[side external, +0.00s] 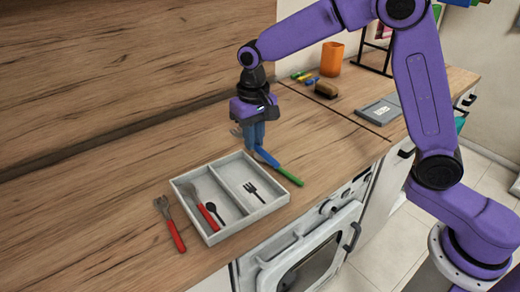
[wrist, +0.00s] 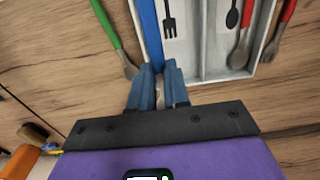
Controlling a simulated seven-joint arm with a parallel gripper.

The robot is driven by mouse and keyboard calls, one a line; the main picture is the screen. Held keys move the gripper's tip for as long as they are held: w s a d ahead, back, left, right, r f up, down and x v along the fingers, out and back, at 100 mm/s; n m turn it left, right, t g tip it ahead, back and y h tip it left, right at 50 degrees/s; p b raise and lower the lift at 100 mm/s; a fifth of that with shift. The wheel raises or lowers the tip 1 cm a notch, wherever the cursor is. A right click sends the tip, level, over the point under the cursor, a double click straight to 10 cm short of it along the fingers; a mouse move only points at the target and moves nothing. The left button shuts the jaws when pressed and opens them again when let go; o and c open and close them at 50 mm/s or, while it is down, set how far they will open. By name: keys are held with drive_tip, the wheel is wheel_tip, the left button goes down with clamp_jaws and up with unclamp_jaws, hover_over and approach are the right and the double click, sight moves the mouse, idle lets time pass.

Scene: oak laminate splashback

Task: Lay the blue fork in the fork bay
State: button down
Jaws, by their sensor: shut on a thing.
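My gripper (side external: 254,140) is shut on the blue fork, with its fingers pointing down behind the tray. The fork's blue handle (side external: 267,157) sticks out to the lower right in the side view, and a grey head (side external: 236,131) shows left of the fingers. In the wrist view the blue handle (wrist: 151,32) runs up from between the fingertips (wrist: 158,72), across the tray's left wall. The pale grey tray (side external: 222,235) has two bays. The fork bay (side external: 236,176), marked with a black fork shape, is empty. I cannot tell the fork's exact height.
A green-handled utensil (wrist: 106,25) lies beside the tray. A red-handled utensil (side external: 206,217) lies in the spoon-marked bay; another red-handled one (side external: 175,235) lies on the counter. An orange cup (side external: 332,59), brush (side external: 326,90) and grey flat item (side external: 379,110) stand farther back.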

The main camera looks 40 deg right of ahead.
sight(254, 181)
drive_tip(key=shift+w+d+f, duration=0.15)
drive_tip(key=shift+w+d, duration=0.05)
drive_tip(key=shift+w, duration=0.1)
drive_tip(key=shift+f, duration=5.3)
drive_tip(key=shift+f, duration=0.55)
drive_tip(key=c, duration=1)
unclamp_jaws()
wheel_tip(254, 181, up, 17)
drive_tip(key=shift+s+r, duration=0.1)
drive_tip(key=shift+r, duration=0.1)
